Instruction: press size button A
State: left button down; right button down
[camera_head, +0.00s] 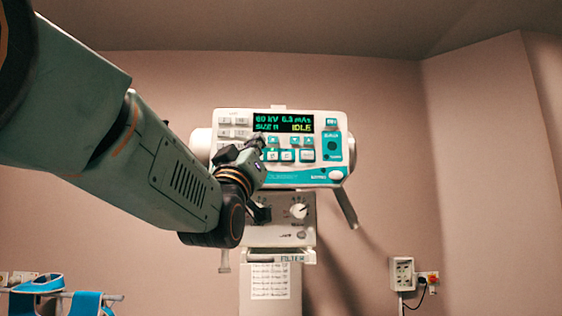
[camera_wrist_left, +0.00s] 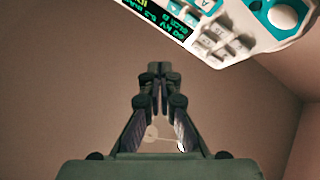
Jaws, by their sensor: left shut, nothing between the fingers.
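The control panel (camera_head: 285,178) of the scan machine faces me, white with teal areas. Its display (camera_head: 284,123) reads 60 kV, 6.3 mAs, a SIZE line and IDLE. White keys (camera_head: 232,121) stand left of the display and more keys (camera_head: 287,156) below it. I cannot tell which key is size button A; the labels are too small. My left gripper (camera_head: 258,142) is shut and empty, in front of the panel's left part, hiding some keys. In the left wrist view its fingertips (camera_wrist_left: 157,70) meet, with the panel (camera_wrist_left: 262,42) appearing upside down at the top. My right gripper is not in view.
Below the panel is a grey box with a round knob (camera_head: 299,210) and a white label sheet (camera_head: 270,281). A handle (camera_head: 346,207) hangs at the panel's right. A wall socket (camera_head: 402,273) and blue straps (camera_head: 38,285) on a rail are lower down.

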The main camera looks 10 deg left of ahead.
pick_arm(q)
jog(key=w+a+p, duration=0.2)
jog(key=w+p, duration=0.3)
jog(key=w, duration=0.3)
jog(key=shift+w+a+p, duration=0.2)
jog(key=shift+w+p, duration=0.1)
jog(key=shift+p, duration=0.1)
jog(key=shift+s, duration=0.15)
jog(key=shift+w+a, duration=0.15)
jog(key=shift+w, duration=0.4)
dwell(1.1)
